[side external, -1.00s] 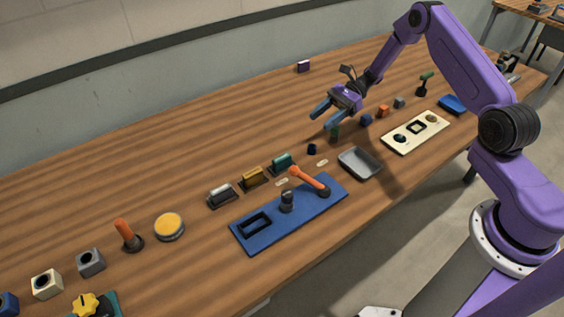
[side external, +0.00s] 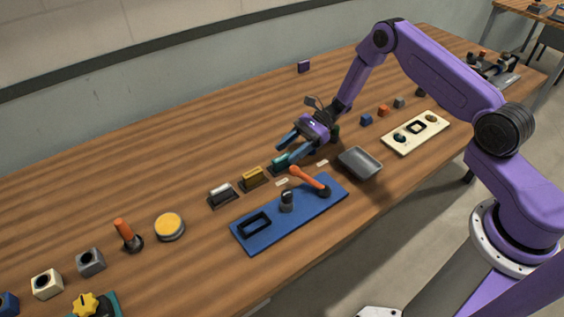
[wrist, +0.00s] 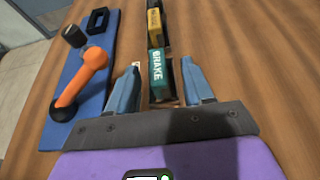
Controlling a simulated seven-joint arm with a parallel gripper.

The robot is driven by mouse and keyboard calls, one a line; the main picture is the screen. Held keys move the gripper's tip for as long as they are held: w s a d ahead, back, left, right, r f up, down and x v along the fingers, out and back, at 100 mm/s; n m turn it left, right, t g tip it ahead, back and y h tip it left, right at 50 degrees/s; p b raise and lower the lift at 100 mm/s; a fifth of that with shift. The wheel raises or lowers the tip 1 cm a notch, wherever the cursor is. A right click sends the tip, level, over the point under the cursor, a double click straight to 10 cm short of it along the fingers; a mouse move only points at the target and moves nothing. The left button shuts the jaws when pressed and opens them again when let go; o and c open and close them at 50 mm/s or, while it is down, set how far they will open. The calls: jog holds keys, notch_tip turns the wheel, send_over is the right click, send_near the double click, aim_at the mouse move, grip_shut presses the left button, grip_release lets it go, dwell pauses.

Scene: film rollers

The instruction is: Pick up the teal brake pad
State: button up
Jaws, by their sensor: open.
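The teal brake pad (wrist: 161,75) shows in the wrist view, with "BRAKE" lettering on its side, standing in a dark holder. It lies between my gripper's two blue fingers (wrist: 161,88), with a gap on each side. In the side view the teal pad (side external: 279,160) is partly hidden by my gripper (side external: 284,151), which is open just above and around it. I cannot tell its exact height over the pad.
A yellow pad (side external: 252,176) and a white-and-black pad (side external: 222,192) stand in a row to the left. A blue board (side external: 262,234) with an orange lever (side external: 308,178) lies in front. A grey tray (side external: 360,163) is to the right.

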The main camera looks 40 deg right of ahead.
aim_at(284, 156)
jog(key=shift+x, duration=1.85)
jog(key=shift+s+f, duration=0.1)
jog(key=shift+s, duration=0.05)
grip_shut()
